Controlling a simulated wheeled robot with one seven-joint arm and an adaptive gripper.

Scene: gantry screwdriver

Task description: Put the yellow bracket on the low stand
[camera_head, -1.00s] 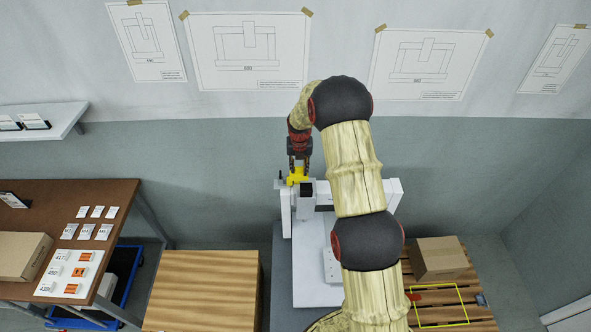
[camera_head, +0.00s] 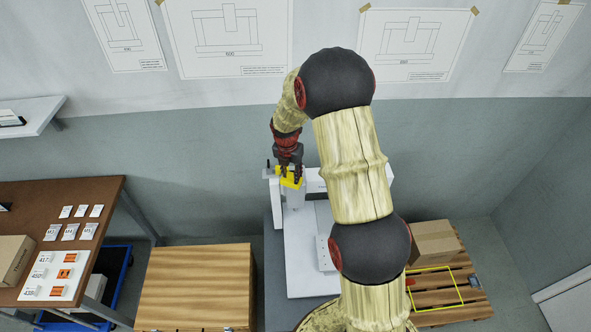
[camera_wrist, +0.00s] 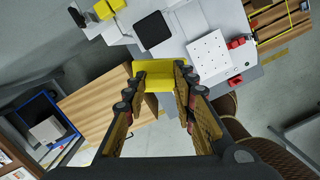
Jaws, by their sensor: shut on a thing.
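My gripper (camera_head: 291,172) is shut on the yellow bracket (camera_head: 291,181), high at the left end of the white gantry (camera_head: 275,200). In the wrist view the bracket (camera_wrist: 158,70) sits between the fingertips, its lower part partly covered by the fingers. In the head view my gripper hides its upper part. I cannot tell whether the bracket touches the gantry. A low wooden block, which looks like the low stand (camera_head: 196,285), is on the floor left of the gantry. Its top looks bare. It also shows below and left of the bracket in the wrist view (camera_wrist: 85,105).
A brown table (camera_head: 80,195) with cards and a carton (camera_head: 14,259) stands at the left, a blue cart (camera_head: 112,285) under it. A pallet (camera_head: 465,301) with a carton (camera_head: 433,241) and a yellow outline lies at the right. A white plate (camera_wrist: 209,54) lies on the gantry base.

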